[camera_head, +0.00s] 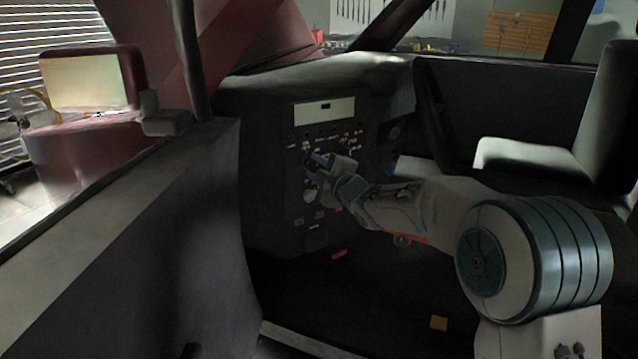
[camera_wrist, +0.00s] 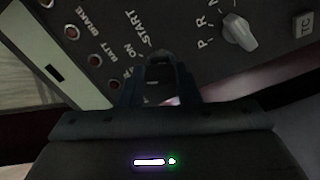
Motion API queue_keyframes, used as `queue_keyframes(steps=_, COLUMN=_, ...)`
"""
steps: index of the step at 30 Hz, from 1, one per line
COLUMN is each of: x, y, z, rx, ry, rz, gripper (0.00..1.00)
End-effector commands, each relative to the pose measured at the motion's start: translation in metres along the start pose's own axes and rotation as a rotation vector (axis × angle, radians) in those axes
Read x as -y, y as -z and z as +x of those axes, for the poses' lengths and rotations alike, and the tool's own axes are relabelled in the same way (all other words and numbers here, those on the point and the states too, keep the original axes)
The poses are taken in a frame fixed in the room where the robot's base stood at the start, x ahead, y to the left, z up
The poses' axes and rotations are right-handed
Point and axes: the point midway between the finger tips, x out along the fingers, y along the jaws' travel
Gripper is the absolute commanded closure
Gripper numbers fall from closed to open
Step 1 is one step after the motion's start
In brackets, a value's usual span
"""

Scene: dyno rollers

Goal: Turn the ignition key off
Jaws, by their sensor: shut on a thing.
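The ignition key (camera_wrist: 161,72) shows at the panel beside the ON and START labels in the wrist view. It is dark and partly hidden by the fingers, so its exact angle is hard to tell. My gripper (camera_wrist: 160,82) is shut on the key, one finger on each side. In the head view my gripper (camera_head: 317,163) reaches from the right to the middle of the control panel (camera_head: 325,107); the key itself is hidden there.
A white selector knob (camera_wrist: 238,32) marked P, R, N sits right of the key, with a TC button (camera_wrist: 304,27) beyond it. Red indicator lights (camera_wrist: 92,87) are to the left. The car door (camera_head: 190,220) stands at left; a seat (camera_head: 530,155) is at right.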

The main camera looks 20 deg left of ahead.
Motion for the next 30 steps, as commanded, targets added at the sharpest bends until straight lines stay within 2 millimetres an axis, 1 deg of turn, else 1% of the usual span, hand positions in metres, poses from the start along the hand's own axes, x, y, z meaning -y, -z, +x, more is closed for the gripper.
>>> queue_keyframes(steps=1, x=0.0055, y=-0.0014, z=0.0001, rx=-0.002, ry=-0.002, rz=-0.043, gripper=0.94)
queue_keyframes(steps=9, x=0.0037, y=-0.0005, z=0.0001, rx=-0.001, ry=-0.001, rz=-0.241, gripper=0.94)
queue_keyframes(steps=15, x=0.0018, y=0.0005, z=0.0002, rx=-0.001, ry=-0.001, rz=-0.339, gripper=0.94)
queue_keyframes(steps=21, x=0.0009, y=0.001, z=0.0003, rx=-0.001, ry=0.001, rz=-0.389, gripper=0.94)
queue_keyframes(steps=30, x=-0.0002, y=0.0016, z=0.0004, rx=-0.001, ry=0.001, rz=-0.403, gripper=0.94)
